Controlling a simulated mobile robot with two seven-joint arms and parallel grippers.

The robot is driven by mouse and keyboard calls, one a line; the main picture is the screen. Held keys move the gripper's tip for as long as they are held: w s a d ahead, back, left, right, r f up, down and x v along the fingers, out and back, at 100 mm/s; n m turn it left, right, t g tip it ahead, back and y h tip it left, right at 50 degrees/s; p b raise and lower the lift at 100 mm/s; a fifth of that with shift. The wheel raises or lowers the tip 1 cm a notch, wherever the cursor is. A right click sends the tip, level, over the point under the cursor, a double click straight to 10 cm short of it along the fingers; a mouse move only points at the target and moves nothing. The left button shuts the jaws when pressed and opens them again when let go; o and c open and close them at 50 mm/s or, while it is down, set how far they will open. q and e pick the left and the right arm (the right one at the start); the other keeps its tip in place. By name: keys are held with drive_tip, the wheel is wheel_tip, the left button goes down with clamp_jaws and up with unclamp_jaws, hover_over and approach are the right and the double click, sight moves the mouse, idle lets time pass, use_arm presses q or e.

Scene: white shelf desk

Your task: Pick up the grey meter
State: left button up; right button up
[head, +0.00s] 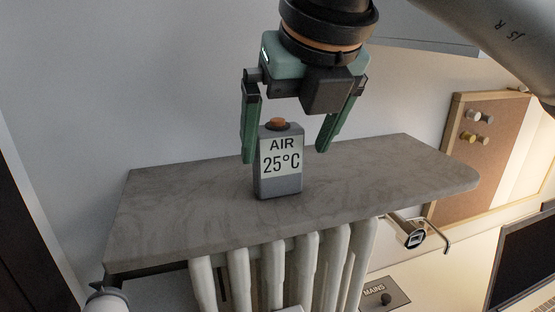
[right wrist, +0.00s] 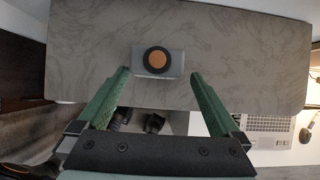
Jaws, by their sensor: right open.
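The grey meter (head: 281,184) stands upright on a grey stone-look shelf (head: 400,168) in the head view. Its white face reads "AIR 25°C" and an orange-brown knob sits on its top. In the right wrist view the meter (right wrist: 176,62) is seen from above, just beyond the fingertips and between their lines. My right gripper (head: 284,156) is open and points down over the meter, one finger on each side, holding nothing. The fingers (right wrist: 158,75) also show in the right wrist view. Whether the left finger touches the meter cannot be told. My left gripper does not show.
A white radiator (head: 272,268) stands under the shelf's front. A corkboard (head: 490,150) with pins hangs at the right. A dark screen (head: 525,262) and a "MAINS" box (head: 384,297) are at lower right. The shelf around the meter is bare.

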sight(278, 164)
drive_tip(key=x, duration=0.5)
drive_tip(key=shift+a+f, duration=0.1)
drive_tip(key=shift+a, duration=0.2)
drive_tip(key=shift+c, duration=0.2)
drive_tip(key=c, duration=1.5)
